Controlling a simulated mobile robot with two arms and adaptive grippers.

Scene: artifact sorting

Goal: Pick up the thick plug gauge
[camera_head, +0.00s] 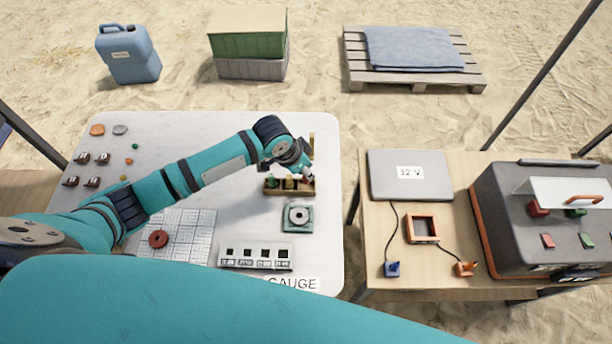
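A small wooden rack (270,190) stands on the white table, right of its middle, and holds several small upright pieces that look like plug gauges (289,182). Which one is the thick plug gauge I cannot tell at this size. My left gripper (307,176) points down at the right end of the rack, very close to the pieces there. The gripper and wrist hide part of that end. Whether the fingers are open, or touch or hold a gauge, does not show clearly. My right gripper is not in view.
A green square with a pale ring (298,217) lies in front of the rack, near a white block with dark squares (256,257). A brass upright piece (312,142) stands behind my gripper. A wooden table (384,268) stands right, across a gap.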

